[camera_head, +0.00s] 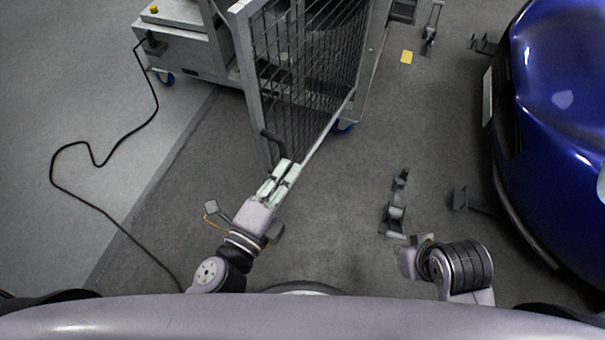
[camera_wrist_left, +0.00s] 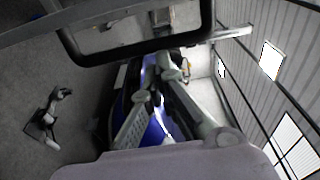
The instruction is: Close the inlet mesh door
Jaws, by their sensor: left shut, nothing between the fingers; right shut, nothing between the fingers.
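The mesh door (camera_head: 310,55), a grey frame with dark wire grid, stands swung out from the grey frame of the rig in the head view. Its dark handle (camera_head: 272,140) is near the lower left edge of the door. In the left wrist view the handle (camera_wrist_left: 140,50) is a black loop across the top. My left gripper (camera_head: 284,176) is shut and empty, its fingertips close by the handle and the door's near bottom corner. In the left wrist view its fingers (camera_wrist_left: 158,80) end just below the loop; contact cannot be told. My right gripper's fingers do not show.
A blue car (camera_head: 565,90) fills the right side. Dark metal brackets (camera_head: 396,217) lie on the floor between car and door. A black cable (camera_head: 95,160) curls over the floor at left. The grey floor just right of the door is clear.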

